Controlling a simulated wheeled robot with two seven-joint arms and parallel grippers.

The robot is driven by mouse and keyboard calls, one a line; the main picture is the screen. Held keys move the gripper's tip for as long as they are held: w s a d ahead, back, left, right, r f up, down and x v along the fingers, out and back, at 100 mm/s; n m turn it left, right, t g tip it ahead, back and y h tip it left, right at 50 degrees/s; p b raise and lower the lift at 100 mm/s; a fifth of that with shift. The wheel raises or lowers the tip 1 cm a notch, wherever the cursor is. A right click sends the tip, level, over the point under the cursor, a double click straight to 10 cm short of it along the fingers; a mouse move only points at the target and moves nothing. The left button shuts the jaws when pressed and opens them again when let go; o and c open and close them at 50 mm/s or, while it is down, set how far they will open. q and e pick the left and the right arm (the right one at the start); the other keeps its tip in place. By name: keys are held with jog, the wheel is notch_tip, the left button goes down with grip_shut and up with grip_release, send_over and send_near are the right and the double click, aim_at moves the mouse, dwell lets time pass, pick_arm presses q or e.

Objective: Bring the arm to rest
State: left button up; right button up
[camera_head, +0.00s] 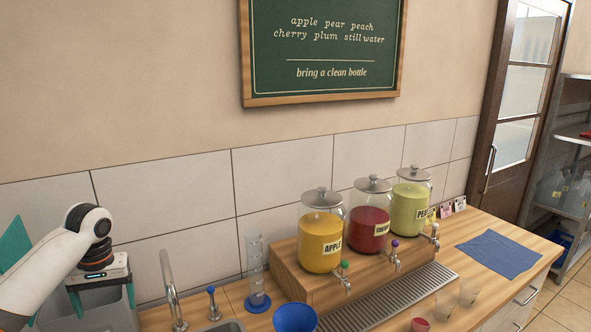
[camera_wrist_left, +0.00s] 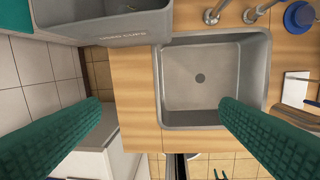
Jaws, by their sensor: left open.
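My left arm comes in from the left in the head view. Its gripper (camera_head: 103,298) points down at the left end of the counter, in front of a grey bin (camera_head: 112,322). In the left wrist view the two green fingers stand wide apart, with nothing between them (camera_wrist_left: 160,108). Below them are the wooden counter edge (camera_wrist_left: 133,85) and a steel sink (camera_wrist_left: 200,60). The grey bin (camera_wrist_left: 105,32), marked for used cups, lies at the top left of that view. My right gripper is in neither view.
Apple (camera_head: 321,240), red (camera_head: 369,222) and pear (camera_head: 412,195) jars with taps stand on a wooden riser (camera_head: 300,277). A faucet (camera_head: 170,290), a clear cylinder (camera_head: 256,262), a blue bowl (camera_head: 295,318), small cups (camera_head: 444,308) and a blue cloth (camera_head: 498,253) are on the counter.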

pick_arm(q)
jog(key=s+d+f+m+t+h, duration=0.1)
jog(key=s+d+f+m, duration=0.2)
jog(key=s+d+f, duration=0.45)
jog(key=s+d+f+m+t, duration=0.1)
jog(key=s+d+f+m, duration=0.3)
jog(key=d+f, duration=0.65)
jog(key=s+d+f+h, duration=0.2)
jog(key=s+d, duration=0.2)
jog(key=s, duration=0.5)
jog(key=s+a+r+t+y, duration=0.2)
jog(key=s+a, duration=0.1)
jog(key=s, duration=0.8)
notch_tip(320, 180, down, 36)
jog(key=s+r+g+b, duration=0.1)
jog(key=s+g+b, duration=0.1)
jog(key=b, duration=0.5)
jog(key=s+a+f+b, duration=0.2)
jog(key=s+f+b, duration=0.3)
jog(key=s+f, duration=1)
notch_tip(320, 180, down, 5)
jog(key=shift+s+a+r+g, duration=0.2)
jog(key=shift+s+a+g, duration=0.05)
jog(key=shift+a+g, duration=0.15)
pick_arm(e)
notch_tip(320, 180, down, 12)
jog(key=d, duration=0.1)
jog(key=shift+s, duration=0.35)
